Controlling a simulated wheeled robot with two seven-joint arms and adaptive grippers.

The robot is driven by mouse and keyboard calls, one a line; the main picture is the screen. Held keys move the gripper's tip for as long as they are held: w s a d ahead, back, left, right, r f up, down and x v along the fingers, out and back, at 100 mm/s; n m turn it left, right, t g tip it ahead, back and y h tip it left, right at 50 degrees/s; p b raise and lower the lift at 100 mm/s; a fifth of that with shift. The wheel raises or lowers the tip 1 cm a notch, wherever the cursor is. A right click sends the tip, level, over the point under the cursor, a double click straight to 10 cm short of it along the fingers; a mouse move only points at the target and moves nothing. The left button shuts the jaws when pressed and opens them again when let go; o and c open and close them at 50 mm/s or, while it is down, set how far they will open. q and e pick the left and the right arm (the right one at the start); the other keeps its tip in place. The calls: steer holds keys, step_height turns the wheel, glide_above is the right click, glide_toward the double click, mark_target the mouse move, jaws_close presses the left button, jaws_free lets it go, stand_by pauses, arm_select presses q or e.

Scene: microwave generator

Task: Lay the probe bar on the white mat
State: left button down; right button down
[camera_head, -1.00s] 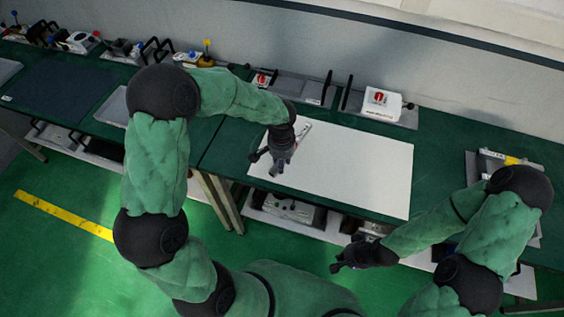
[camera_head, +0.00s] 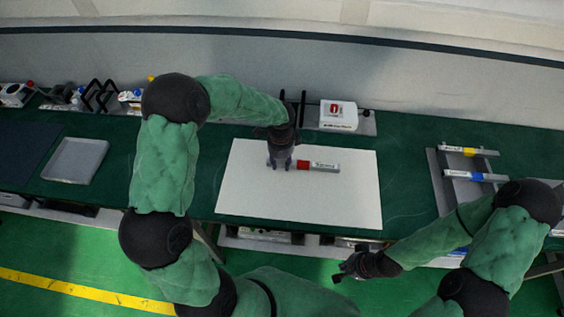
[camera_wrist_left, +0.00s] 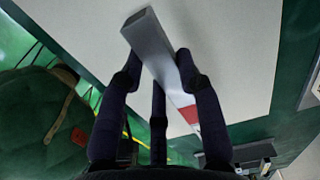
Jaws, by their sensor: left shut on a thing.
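The probe bar (camera_head: 326,167) is light grey with a red band and a label. It lies across the picture over the white mat (camera_head: 330,203). My left gripper (camera_head: 280,164) is shut on the bar near its left end, above the mat. In the left wrist view the bar (camera_wrist_left: 147,35) passes between the dark fingers, its red band (camera_wrist_left: 190,114) to the lower right. I cannot tell whether the bar touches the mat. My right gripper (camera_head: 345,272) is away from the mat, near the table's front edge; its fingers are too small to read.
A grey tray (camera_head: 437,165) at the right holds a bar with a yellow band (camera_head: 467,151) and one with a blue band (camera_head: 474,176). A white box (camera_head: 338,114) stands behind the mat. An empty grey tray (camera_head: 75,160) lies at the left. The mat's front and right are clear.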

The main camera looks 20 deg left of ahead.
mark_target(281, 179)
arm_select(q)
steer(key=shift+f+b, duration=3.2)
steer(key=shift+f, duration=1.05)
steer(key=shift+f, duration=0.2)
steer(key=c, duration=0.8)
jaws_free()
step_height(281, 179, up, 12)
steer(key=shift+r, duration=0.1)
